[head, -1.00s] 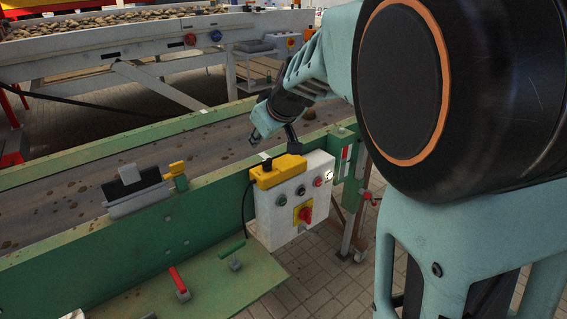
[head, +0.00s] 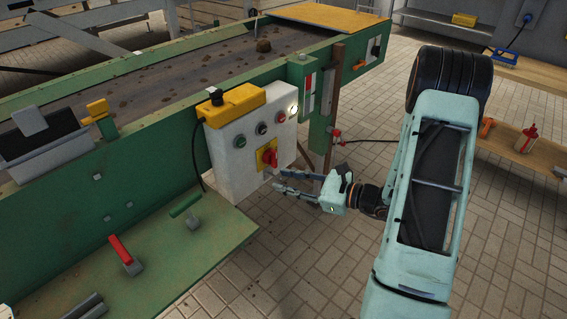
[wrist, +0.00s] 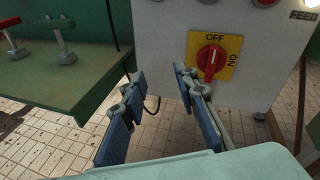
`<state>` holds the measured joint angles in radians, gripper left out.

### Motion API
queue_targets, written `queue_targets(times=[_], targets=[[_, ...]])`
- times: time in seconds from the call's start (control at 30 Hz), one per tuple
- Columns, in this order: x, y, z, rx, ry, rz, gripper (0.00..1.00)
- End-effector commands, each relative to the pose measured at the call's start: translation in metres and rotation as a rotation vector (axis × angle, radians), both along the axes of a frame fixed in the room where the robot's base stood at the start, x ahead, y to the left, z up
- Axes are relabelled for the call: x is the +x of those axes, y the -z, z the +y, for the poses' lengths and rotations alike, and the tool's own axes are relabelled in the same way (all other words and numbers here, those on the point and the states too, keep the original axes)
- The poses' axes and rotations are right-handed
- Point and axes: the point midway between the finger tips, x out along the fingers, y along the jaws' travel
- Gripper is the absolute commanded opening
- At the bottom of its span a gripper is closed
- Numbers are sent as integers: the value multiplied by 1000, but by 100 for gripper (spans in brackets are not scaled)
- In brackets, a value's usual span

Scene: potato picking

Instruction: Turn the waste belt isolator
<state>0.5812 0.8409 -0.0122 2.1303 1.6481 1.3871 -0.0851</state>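The isolator is a red rotary knob (head: 268,158) on a yellow plate, low on the front of a white control box (head: 236,166). In the wrist view the knob (wrist: 211,63) stands about upright, with OFF above it and ON to its right. My gripper (head: 279,181) is open and empty, just right of and below the knob in the head view. In the wrist view my gripper (wrist: 158,72) has its two blue-padded fingers spread, left of and below the knob, not touching it.
A label reading FEED (wrist: 303,15) is at the box's upper right. A green shelf (head: 180,270) with a red lever (head: 120,249) and a green lever (head: 185,205) juts out at left. A green post and red-handled fitting (head: 336,135) stand right of the box. Tiled floor below is open.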

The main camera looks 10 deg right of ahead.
Motion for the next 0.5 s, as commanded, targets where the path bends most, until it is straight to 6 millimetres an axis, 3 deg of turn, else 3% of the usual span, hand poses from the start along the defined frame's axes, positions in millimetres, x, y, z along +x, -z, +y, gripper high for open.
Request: queue_targets(times=[0.03,0.1,0.23,0.37,0.5], targets=[[2,9,-16,88,79,20,28],[4,9,-33,185,160,35,28],[6,9,-53,289,248,46,28],[12,8,-54,317,269,47,28],[27,8,-42,312,265,46,28]])
